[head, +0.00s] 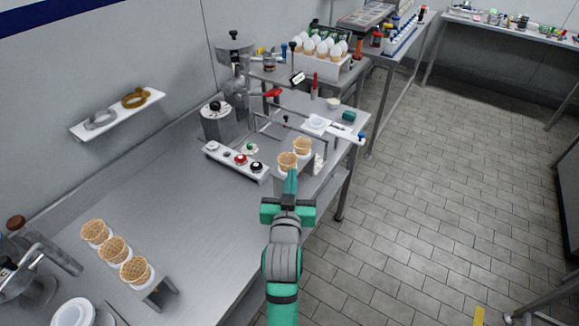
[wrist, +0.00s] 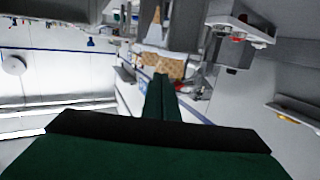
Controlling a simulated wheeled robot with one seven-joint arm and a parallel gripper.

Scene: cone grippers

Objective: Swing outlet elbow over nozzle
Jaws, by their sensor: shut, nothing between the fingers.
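My gripper (head: 291,176) is shut with its fingers together and empty. Its tips are by the front waffle cone (head: 287,160) on the bench; contact cannot be told. In the wrist view the closed fingers (wrist: 161,90) point at a waffle cone (wrist: 172,68). Beyond stands a metal machine (head: 236,75) with a hopper and a red-handled lever (head: 272,93). A thin grey pipe frame (head: 270,133) runs in front of it, behind the cones. Which part is the outlet elbow and which the nozzle I cannot tell at this size.
A second cone (head: 302,146) stands just behind the front one. A white panel with knobs (head: 236,160) lies left of my gripper. Several cones in a rack (head: 115,249) stand at the lower left. The steel bench (head: 170,195) between is clear.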

